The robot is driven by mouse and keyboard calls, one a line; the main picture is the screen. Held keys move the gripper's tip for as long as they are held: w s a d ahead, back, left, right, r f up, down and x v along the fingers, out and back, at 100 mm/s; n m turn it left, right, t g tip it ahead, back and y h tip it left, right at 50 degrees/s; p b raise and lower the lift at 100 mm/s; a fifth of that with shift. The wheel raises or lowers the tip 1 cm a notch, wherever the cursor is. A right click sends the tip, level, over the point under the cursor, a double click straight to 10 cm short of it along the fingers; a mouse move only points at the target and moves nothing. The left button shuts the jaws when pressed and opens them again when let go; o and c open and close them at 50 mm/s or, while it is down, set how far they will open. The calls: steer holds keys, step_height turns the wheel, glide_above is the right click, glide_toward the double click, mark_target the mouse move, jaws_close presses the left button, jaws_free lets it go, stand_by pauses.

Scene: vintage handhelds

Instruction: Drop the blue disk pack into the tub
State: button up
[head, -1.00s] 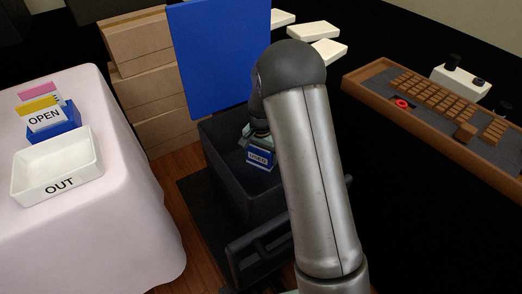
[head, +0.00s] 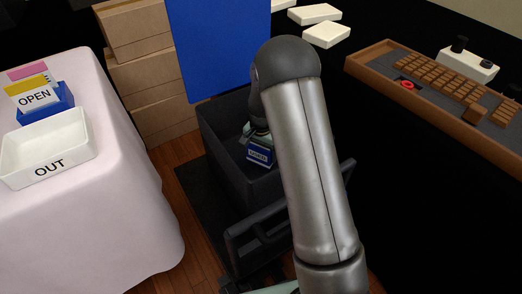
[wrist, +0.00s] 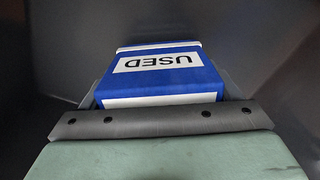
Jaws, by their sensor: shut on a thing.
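The blue disk pack (head: 261,156) has a white label reading "USED". It is inside the dark grey tub (head: 224,136), between the tub's walls, and my gripper (head: 250,138) is shut on it. In the wrist view the blue disk pack (wrist: 160,70) sticks out beyond the dark finger bar of my gripper (wrist: 152,121), with dark tub walls around it. I cannot tell whether the pack touches the tub's floor. My arm hides the tub's right part in the head view.
A white "OUT" tray (head: 45,148) and a blue holder with an "OPEN" card (head: 40,98) stand on the cloth-covered table (head: 130,190) at left. Cardboard boxes (head: 150,65) and a blue panel (head: 220,45) stand behind the tub. A keyboard console (head: 440,90) is at right.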

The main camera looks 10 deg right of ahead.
steer(key=shift+f+b, duration=0.3)
steer(key=shift+f, duration=0.25)
steer(key=o, duration=1)
step_height(320, 180, up, 17)
steer(key=p, duration=0.4)
steer(key=shift+r+p, duration=0.2)
steer(key=shift+p, duration=0.1)
steer(key=s+r+n+p, duration=0.2)
steer(key=s+r+p, duration=0.5)
steer(key=r, duration=0.3)
steer(key=s+r+n+p, duration=0.2)
steer(key=s+r+p, duration=0.45)
steer(key=r, duration=0.45)
steer(key=s+r+n+p, duration=0.2)
steer(key=s+r+p, duration=0.3)
steer(key=s, duration=0.4)
steer(key=s+a+r+n+p, duration=0.1)
steer(key=s+r+n+p, duration=0.1)
steer(key=s+r+p, duration=0.3)
steer(key=s, duration=0.4)
steer(key=shift+n, duration=0.4)
